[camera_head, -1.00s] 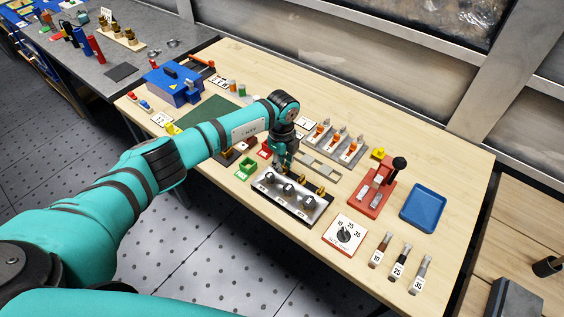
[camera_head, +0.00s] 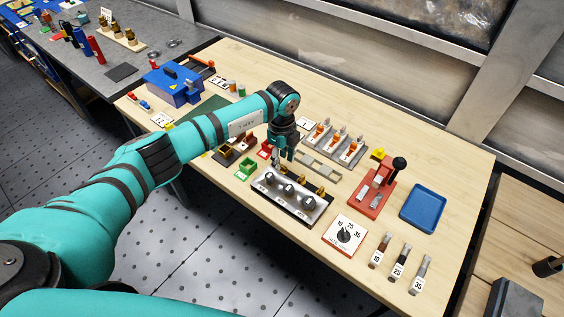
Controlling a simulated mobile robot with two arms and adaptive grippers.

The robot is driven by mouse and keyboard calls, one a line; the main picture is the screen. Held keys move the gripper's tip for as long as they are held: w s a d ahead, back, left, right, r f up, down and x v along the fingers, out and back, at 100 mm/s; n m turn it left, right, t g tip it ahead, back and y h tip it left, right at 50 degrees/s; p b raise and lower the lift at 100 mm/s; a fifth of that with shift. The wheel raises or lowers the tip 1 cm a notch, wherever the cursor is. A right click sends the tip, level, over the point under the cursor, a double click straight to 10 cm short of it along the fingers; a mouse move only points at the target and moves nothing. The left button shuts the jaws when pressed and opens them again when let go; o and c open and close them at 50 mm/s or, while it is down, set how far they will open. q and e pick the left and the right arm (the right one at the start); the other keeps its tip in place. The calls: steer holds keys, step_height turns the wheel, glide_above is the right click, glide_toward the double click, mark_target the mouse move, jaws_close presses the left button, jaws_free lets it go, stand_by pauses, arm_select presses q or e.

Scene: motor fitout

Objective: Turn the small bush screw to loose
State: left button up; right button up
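A silver block on a dark base (camera_head: 291,199) lies near the table's front edge and carries three dark knob-like screws. The left one (camera_head: 269,178) is nearest my gripper, the middle one (camera_head: 288,189) and right one (camera_head: 308,203) stand clear. I cannot read labels that tell which is the small bush screw, nor their settings. My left gripper (camera_head: 280,167) points down just behind the block's left end, close to the left screw. Its fingers are too small to show whether they are open or touching anything. My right gripper is out of view.
Grey holders (camera_head: 337,143) stand behind.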

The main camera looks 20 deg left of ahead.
mark_target(282, 165)
arm_select(q)
step_height(282, 165, up, 10)
steer(key=shift+f, duration=0.25)
stand_by(0.4)
